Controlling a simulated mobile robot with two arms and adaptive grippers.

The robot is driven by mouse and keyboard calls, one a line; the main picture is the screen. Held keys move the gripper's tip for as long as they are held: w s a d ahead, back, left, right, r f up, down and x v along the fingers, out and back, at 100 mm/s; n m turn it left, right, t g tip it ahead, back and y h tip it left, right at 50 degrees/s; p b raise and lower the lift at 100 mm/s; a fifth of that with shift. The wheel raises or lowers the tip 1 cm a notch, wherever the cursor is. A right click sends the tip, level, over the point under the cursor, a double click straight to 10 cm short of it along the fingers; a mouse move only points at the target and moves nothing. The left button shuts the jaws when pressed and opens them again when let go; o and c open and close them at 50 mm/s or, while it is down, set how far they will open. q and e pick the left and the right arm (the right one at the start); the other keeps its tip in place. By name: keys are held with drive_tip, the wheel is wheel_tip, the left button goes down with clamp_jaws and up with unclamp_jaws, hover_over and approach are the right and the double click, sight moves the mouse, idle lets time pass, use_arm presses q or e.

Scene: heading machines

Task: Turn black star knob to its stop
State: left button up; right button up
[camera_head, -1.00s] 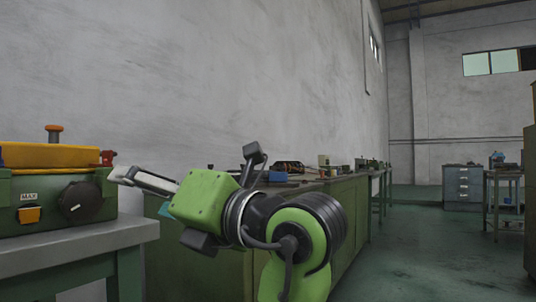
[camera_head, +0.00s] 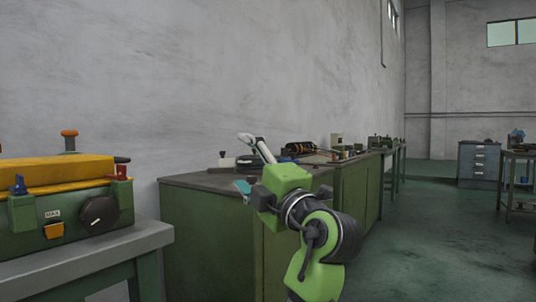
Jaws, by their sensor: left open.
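A green machine (camera_head: 75,219) with a yellow top stands at the left. On its front is a round black knob (camera_head: 100,214) with a white pointer mark, next to a "MAX" label; its star shape is too small to make out. My right gripper is not in view.
A green cabinet bench (camera_head: 205,227) with several tools runs along the wall.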

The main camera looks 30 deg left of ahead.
use_arm(q)
drive_tip(key=w+d+m+t+h+p, duration=0.2)
drive_tip(key=w+m+t, duration=0.1)
drive_tip(key=w+m, duration=0.3)
drive_tip(key=shift+w+d+f+h+p, duration=0.25)
drive_tip(key=shift+f+h+p, duration=0.05)
drive_tip(key=shift+f+p, duration=0.15)
